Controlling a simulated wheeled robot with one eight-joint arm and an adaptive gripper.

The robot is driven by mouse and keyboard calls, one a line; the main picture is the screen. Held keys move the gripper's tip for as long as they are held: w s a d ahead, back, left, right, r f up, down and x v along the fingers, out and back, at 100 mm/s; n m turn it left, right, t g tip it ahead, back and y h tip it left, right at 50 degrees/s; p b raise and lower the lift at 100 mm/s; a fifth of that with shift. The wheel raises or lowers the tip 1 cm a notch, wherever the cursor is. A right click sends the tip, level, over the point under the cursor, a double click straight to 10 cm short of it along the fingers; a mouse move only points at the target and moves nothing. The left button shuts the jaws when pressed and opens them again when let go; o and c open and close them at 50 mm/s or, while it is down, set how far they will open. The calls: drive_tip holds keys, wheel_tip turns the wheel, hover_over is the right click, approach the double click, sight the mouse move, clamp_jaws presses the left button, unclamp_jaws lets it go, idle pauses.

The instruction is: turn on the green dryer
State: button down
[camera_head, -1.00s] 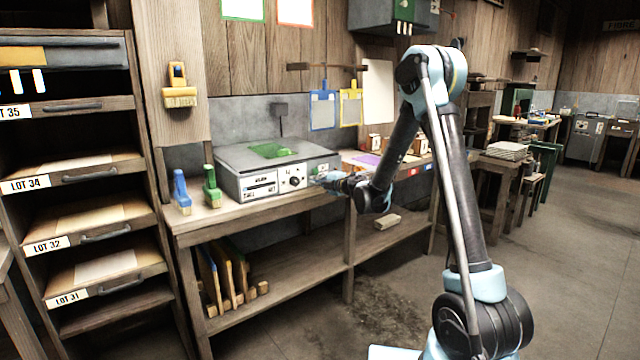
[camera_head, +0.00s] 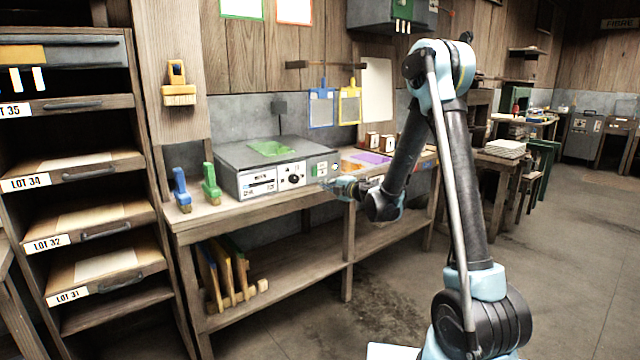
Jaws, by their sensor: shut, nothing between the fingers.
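A grey box-shaped unit (camera_head: 240,158) with a green sheet (camera_head: 270,148) on its top sits on the wooden bench; it looks like the green dryer. Its front has white label panels, a black round knob (camera_head: 293,180) and small green marks near the right end (camera_head: 321,168). Whether any of its lights is lit cannot be told. My gripper (camera_head: 326,184) is shut and empty, pointing left, just in front of the right end of this front. It appears slightly apart from the panel, but contact is hard to judge.
Blue (camera_head: 181,188) and green (camera_head: 211,184) handled brushes stand at the bench's left end. A purple sheet (camera_head: 371,158) and small boxes lie right of the unit. A slotted rack (camera_head: 235,280) stands on the lower shelf. Another grey unit (camera_head: 380,17) hangs on the wall above.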

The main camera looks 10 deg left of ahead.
drive_tip(key=f+v, duration=0.1)
drive_tip(key=v, duration=0.6)
drive_tip(key=shift+f, duration=0.3)
drive_tip(key=shift+s, duration=0.1)
